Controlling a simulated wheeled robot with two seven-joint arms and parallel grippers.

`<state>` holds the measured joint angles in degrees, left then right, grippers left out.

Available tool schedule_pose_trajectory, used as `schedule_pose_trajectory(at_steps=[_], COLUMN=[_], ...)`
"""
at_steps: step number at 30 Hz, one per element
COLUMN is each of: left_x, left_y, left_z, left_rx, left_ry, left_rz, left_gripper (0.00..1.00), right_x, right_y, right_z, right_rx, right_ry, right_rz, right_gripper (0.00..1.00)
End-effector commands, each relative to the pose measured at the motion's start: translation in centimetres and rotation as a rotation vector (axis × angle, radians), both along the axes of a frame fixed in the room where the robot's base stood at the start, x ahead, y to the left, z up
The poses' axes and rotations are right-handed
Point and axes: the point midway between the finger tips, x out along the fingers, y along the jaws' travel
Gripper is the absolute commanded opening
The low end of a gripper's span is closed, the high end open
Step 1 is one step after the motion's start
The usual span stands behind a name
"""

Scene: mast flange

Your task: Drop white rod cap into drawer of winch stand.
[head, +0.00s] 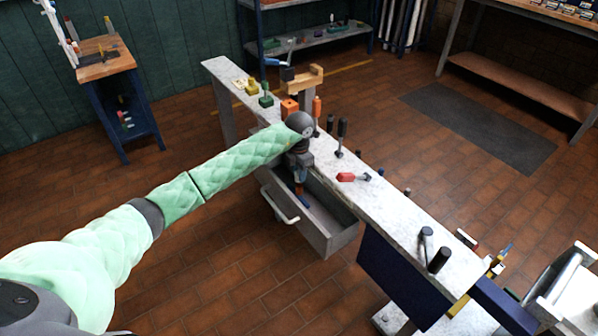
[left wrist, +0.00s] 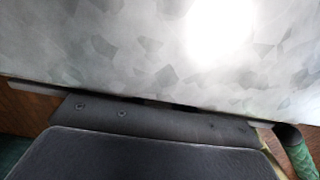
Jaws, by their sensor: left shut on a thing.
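The winch stand (head: 391,211) is a long bench with a narrow, mottled grey top. Its grey drawer (head: 342,238) is pulled open on the near side, with a white handle (head: 279,207) on its front. My left gripper (head: 299,192) points down over the drawer opening, close beside the bench edge. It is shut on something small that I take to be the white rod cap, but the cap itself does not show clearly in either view. The left wrist view shows a mottled metal surface close in front of the dark gripper body; the fingertips are hidden. My right gripper is not in view.
On the bench top are an orange block (head: 289,107), a red-handled tool (head: 347,177), upright dark-handled tools (head: 341,130) and a black cylinder (head: 439,259). A wooden-topped side table (head: 104,60) stands back left. The tiled floor left of the drawer is clear.

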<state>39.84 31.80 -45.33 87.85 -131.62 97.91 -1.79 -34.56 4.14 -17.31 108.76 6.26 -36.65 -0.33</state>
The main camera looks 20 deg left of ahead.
Motion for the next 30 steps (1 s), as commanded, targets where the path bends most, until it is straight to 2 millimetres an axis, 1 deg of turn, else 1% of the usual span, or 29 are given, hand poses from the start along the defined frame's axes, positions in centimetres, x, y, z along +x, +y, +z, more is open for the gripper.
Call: schedule_pose_trajectory(at_steps=[4,5,6,8,9,17,20,23,30], left_x=[0.0,0.0,0.0,0.0,0.0,0.0,0.1,0.1,0.1], left_y=[0.0,0.0,0.0,0.0,0.0,0.0,0.0,0.1,0.0], left_z=[0.0,0.0,0.0,0.0,0.0,0.0,0.5,1.6,5.4], left_rx=[0.0,0.0,0.0,0.0,0.0,0.0,0.001,0.001,0.0], left_ry=[0.0,0.0,0.0,0.0,0.0,0.0,-0.001,-0.002,-0.003], left_rz=[0.0,0.0,0.0,0.0,0.0,0.0,0.001,0.001,0.0], left_gripper=[0.04,0.27,0.35,0.47,0.51,0.51,0.51,0.51,0.51], right_x=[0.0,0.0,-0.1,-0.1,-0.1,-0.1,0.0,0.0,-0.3], right_y=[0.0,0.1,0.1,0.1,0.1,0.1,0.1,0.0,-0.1], right_z=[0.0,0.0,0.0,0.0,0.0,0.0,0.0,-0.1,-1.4], right_rx=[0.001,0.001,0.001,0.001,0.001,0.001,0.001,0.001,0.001], right_ry=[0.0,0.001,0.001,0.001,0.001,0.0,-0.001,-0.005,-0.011], right_rz=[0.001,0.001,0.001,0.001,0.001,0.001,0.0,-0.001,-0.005], right_gripper=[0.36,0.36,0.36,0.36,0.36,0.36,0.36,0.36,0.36])
